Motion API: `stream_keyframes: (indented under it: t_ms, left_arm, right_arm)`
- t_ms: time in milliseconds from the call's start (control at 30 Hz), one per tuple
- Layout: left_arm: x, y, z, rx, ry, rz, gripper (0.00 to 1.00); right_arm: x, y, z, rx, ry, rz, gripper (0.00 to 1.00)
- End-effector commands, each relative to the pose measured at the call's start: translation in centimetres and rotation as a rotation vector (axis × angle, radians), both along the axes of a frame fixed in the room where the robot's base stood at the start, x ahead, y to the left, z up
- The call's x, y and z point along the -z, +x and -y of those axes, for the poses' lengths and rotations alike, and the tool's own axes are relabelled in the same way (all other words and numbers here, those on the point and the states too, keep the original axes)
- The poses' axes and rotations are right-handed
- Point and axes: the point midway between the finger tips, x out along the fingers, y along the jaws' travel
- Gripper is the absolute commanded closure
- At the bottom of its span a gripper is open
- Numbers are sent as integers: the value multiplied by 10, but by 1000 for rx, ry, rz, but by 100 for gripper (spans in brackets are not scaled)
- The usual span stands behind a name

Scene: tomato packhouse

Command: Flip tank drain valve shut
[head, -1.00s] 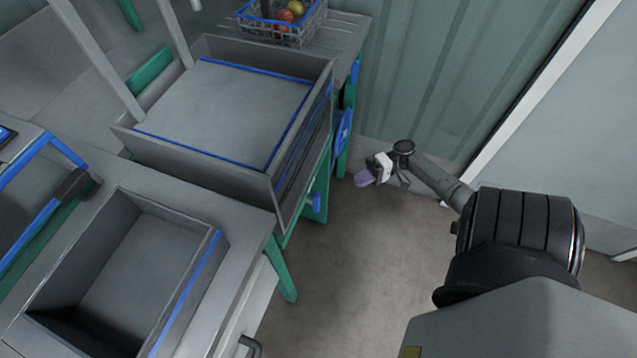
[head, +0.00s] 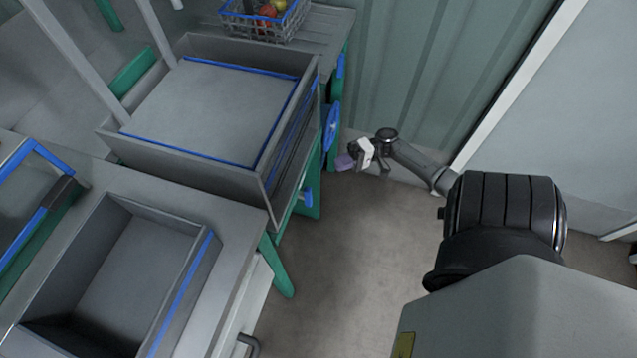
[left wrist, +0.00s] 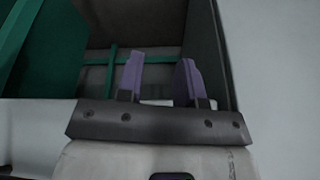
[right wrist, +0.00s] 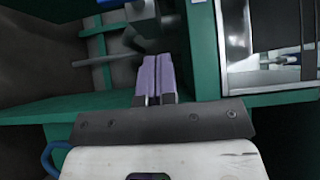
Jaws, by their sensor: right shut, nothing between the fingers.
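A grey tank-like basin (head: 185,147) with blue edging stands on a green-legged bench in the head view. Blue handle-like parts show on its right side, an upper one (head: 332,127) and a lower one (head: 308,196); I cannot tell which is the drain valve. My right gripper (head: 345,162) is just right of the upper one, apart from it in the picture. In the right wrist view its purple fingers (right wrist: 155,75) are together and empty, below a grey pipe-like part (right wrist: 143,22) with a thin rod (right wrist: 95,60) beside it. My left gripper (left wrist: 160,75) is open and empty.
A second grey basin (head: 200,275) stands at the front left. A wire basket (head: 262,22) of tomatoes is at the back. The corrugated wall (head: 430,70) is close behind my right gripper. The floor (head: 350,260) is clear. Green frame bars (right wrist: 200,110) surround the right fingers.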

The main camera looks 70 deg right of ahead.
Motion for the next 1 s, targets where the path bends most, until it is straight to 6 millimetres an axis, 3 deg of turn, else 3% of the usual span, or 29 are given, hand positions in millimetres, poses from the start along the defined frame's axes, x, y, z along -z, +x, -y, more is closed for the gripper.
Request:
stream_keyframes:
  t_ms: [333, 633, 1000]
  left_arm:
    - [16, 0, 3, -7, -11, -1, 66]
    - [22, 0, 4, -9, -14, -1, 66]
    - [23, 0, 1, -1, -2, 0, 66]
  right_arm:
    - [2, 43, -50, -3, 1, 2, 100]
    - [1, 40, -82, -2, 1, -1, 100]
    - [0, 39, -89, -1, 1, -2, 100]
